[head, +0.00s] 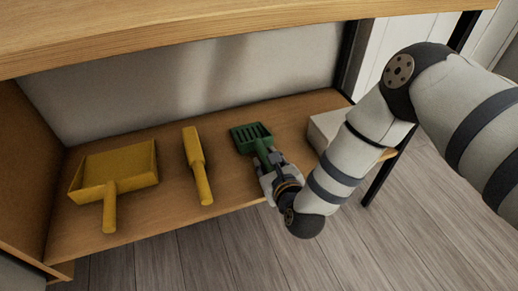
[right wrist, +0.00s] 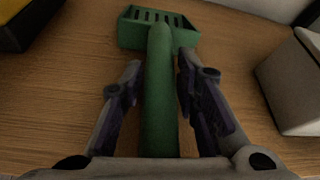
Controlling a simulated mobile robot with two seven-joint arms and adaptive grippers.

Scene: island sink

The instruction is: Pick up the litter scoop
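The litter scoop (head: 251,136) is green with a slotted head and lies on the wooden shelf, head toward the back and handle toward the front. In the right wrist view the scoop's handle (right wrist: 160,95) runs between the two fingers of my right gripper (right wrist: 158,95). The fingers stand on either side of the handle with small gaps, so the gripper looks open. In the head view my right gripper (head: 267,170) is over the handle and hides its lower end. My left gripper is not in view.
A yellow dustpan (head: 115,173) and a yellow brush (head: 196,165) lie left of the scoop on the shelf (head: 160,222). A pale box (head: 326,128) stands to the right. The wooden top board (head: 220,28) overhangs the shelf. Dark legs stand at the right.

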